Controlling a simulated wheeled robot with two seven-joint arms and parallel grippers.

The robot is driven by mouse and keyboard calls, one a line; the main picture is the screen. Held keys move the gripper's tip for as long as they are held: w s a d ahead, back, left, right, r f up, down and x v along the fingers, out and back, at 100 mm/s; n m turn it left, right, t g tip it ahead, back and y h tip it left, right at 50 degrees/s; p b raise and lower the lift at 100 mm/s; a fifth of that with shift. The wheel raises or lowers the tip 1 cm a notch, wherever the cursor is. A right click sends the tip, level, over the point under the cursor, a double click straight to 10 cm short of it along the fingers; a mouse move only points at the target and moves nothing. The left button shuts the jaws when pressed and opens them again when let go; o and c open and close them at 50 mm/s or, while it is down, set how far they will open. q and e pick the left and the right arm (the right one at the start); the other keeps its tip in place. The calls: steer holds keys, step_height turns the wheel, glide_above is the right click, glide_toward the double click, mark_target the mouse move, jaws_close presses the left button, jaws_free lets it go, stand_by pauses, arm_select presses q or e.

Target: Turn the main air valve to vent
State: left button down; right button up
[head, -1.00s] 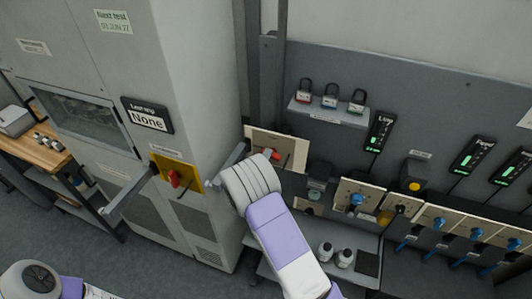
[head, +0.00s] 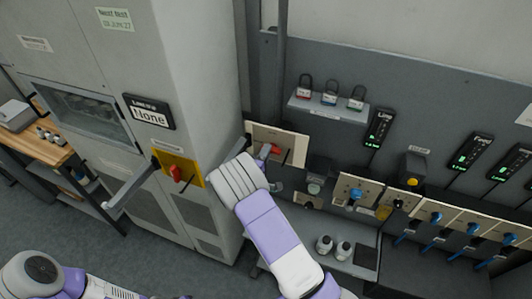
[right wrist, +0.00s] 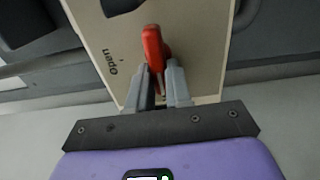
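The main air valve's red handle (head: 275,149) is on a cream panel (head: 290,140) on the back wall, just right of the tall grey cabinet. My right gripper (head: 266,158) is at this panel and partly hides it. In the right wrist view the red handle (right wrist: 153,45) stands between the two grey fingers of my right gripper (right wrist: 162,80), which sit close on either side of it. The word "Open" is printed on the panel (right wrist: 118,30) left of the handle. No "vent" marking is readable. My left gripper is out of view; only part of that arm shows at lower left.
The grey cabinet (head: 205,60) carries a red switch on a yellow plate (head: 178,169) and a protruding lever handle (head: 130,187). A shelf of padlocks (head: 328,108) is above right. Panels with blue valves (head: 355,194) run along the right.

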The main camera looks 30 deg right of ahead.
steer(key=o, duration=0.4)
steer(key=shift+o, duration=0.2)
steer(key=b+v, duration=0.1)
steer(key=v, duration=0.6)
steer(key=shift+s+a, duration=0.15)
steer(key=shift+s, duration=0.1)
steer(key=shift+f, duration=0.1)
steer(key=s+a+f+m+g+y+b, duration=0.2)
steer(key=s+f+y+b, duration=0.1)
steer(key=f, duration=0.6)
steer(key=s+a+f+m+g+y+b, duration=0.1)
steer(key=s+f+y+b, duration=0.2)
steer(key=f, duration=0.6)
steer(key=s+a+f+m+g+y+b, duration=0.2)
steer(key=s+f+y, duration=0.15)
steer(key=f, duration=0.65)
steer(key=s+a+f+m+g+y+b, duration=0.3)
steer(key=s+a, duration=0.3)
steer(key=s, duration=0.2)
steer(key=s+a+f+m+g+y+b, duration=0.2)
steer(key=s+a+f+y, duration=0.3)
steer(key=s, duration=0.3)
steer(key=shift+a+f+m+g+b, duration=0.4)
steer(key=shift+a+g+b, duration=0.15)
steer(key=shift+a, duration=0.3)
